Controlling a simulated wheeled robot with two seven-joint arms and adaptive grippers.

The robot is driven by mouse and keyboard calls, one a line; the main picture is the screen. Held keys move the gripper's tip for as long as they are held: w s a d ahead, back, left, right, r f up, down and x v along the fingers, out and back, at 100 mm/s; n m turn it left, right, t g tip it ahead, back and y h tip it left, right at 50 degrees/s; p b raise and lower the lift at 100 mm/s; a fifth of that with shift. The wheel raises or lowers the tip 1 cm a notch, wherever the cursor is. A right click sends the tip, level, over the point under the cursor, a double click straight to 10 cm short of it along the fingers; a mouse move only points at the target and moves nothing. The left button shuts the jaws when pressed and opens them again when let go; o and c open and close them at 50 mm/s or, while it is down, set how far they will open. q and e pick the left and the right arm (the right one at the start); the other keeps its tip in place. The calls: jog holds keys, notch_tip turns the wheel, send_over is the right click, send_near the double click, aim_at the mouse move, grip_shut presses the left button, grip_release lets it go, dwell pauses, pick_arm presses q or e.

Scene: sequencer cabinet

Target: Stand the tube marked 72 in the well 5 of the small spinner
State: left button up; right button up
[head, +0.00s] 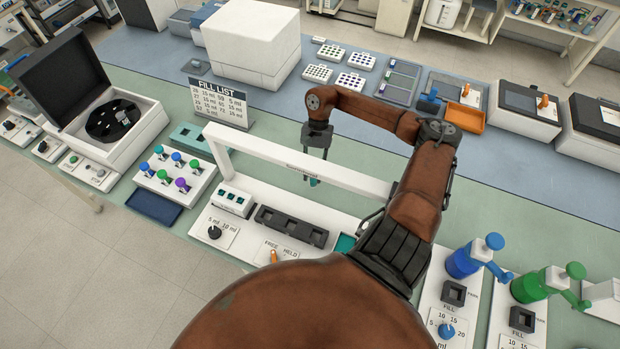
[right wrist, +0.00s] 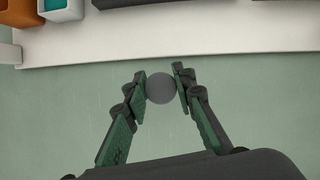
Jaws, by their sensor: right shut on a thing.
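My right gripper (head: 314,180) hangs down behind the white frame over the front station. In the right wrist view its fingers (right wrist: 161,86) are shut on a grey round thing (right wrist: 161,89), which looks like a tube seen end-on. No number can be read on it. A spinner (head: 145,118) with its dark lid raised stands at the far left, well away from the gripper. Its black rotor (head: 110,122) is exposed, but its well numbers are too small to read. My left gripper is not in view.
The white frame (head: 290,160) stands between my right gripper and the front station. A white block (head: 193,190) with several coloured-capped pieces stands between the spinner and that station. Blue and green dispensers (head: 465,262) stand at the right. Green bench top is clear beneath the gripper.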

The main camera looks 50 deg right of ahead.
aim_at(313, 179)
jog(key=shift+f, duration=1.8)
jog(key=shift+f, duration=0.2)
jog(key=o, duration=0.8)
jog(key=shift+r, duration=0.1)
